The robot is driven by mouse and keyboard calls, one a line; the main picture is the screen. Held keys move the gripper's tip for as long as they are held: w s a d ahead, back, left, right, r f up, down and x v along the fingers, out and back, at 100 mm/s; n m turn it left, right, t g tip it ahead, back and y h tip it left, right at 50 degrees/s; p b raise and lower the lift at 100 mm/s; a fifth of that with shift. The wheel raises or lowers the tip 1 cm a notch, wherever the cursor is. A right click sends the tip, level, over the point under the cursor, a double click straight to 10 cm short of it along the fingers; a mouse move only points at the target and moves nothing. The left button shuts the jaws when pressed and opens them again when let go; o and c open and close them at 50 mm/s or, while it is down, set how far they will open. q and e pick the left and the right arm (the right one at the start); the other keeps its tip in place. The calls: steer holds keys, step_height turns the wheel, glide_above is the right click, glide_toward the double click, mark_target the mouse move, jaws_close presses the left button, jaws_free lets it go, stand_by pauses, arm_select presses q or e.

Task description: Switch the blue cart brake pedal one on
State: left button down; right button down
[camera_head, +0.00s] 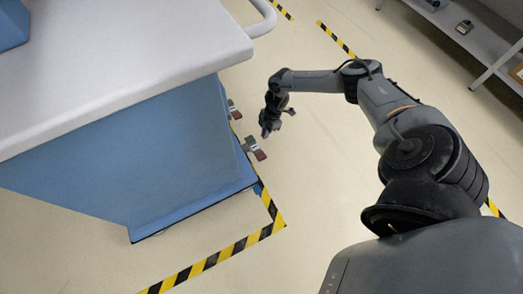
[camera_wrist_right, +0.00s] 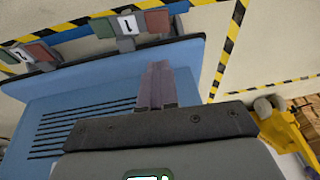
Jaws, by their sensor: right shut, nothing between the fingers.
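The blue cart (camera_head: 130,150) fills the left of the head view, with a pale top and brake pedals low on its right side. One pedal (camera_head: 255,149) is nearer and another (camera_head: 233,110) farther. In the wrist view, a pedal with a white "1" plate (camera_wrist_right: 127,24) has a green end (camera_wrist_right: 103,27) and a red end (camera_wrist_right: 157,20). A second pedal (camera_wrist_right: 38,53) is partly cut off at the left. My right gripper (camera_head: 266,131) is shut and empty, just right of the pedals; its fingers (camera_wrist_right: 157,86) appear apart from them. My left gripper is out of view.
Yellow-black floor tape (camera_head: 235,247) runs around the cart's base. The cart's handle (camera_head: 265,18) juts out at the top. A grey shelf (camera_head: 480,40) stands at the far right. The floor between the cart and shelf is clear except for my arm.

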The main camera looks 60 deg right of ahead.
steer(key=shift+f, duration=0.15)
steer(key=b, duration=0.9)
glide_toward(260, 157)
steer(key=x, duration=0.5)
steer(key=shift+w+a, duration=0.15)
steer(key=shift+w, duration=0.1)
steer(key=shift+s+f+b, duration=0.2)
steer(key=shift+f+b, duration=0.15)
steer(key=shift+f, duration=0.25)
steer(key=shift+a, duration=0.1)
